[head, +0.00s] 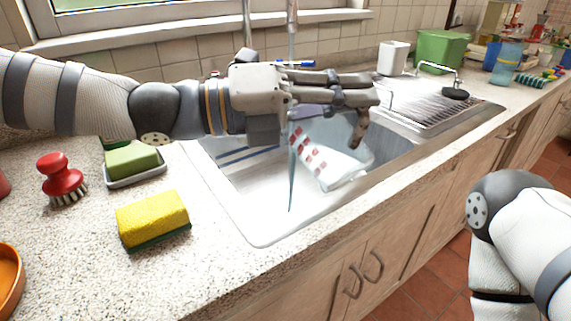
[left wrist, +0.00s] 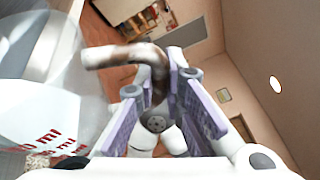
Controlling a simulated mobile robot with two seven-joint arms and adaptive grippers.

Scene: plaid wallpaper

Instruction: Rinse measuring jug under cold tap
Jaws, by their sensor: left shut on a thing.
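The measuring jug (head: 328,158) is clear with red markings and hangs tilted over the white sink basin (head: 262,222). It also fills the left side of the left wrist view (left wrist: 40,120), with red "ml" print. The tap (head: 292,14) shows only in part at the top. A thin stream of water (head: 291,180) falls into the basin near the jug's left side. I cannot tell whether it touches the jug. My right gripper is outside the view.
A yellow sponge (head: 152,219), a red brush (head: 62,178) and a soap dish (head: 136,170) with green soap are left of the sink. A ridged drainer (head: 445,108), white cup (head: 393,58) and green tub (head: 441,52) are right. Open counter lies in front.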

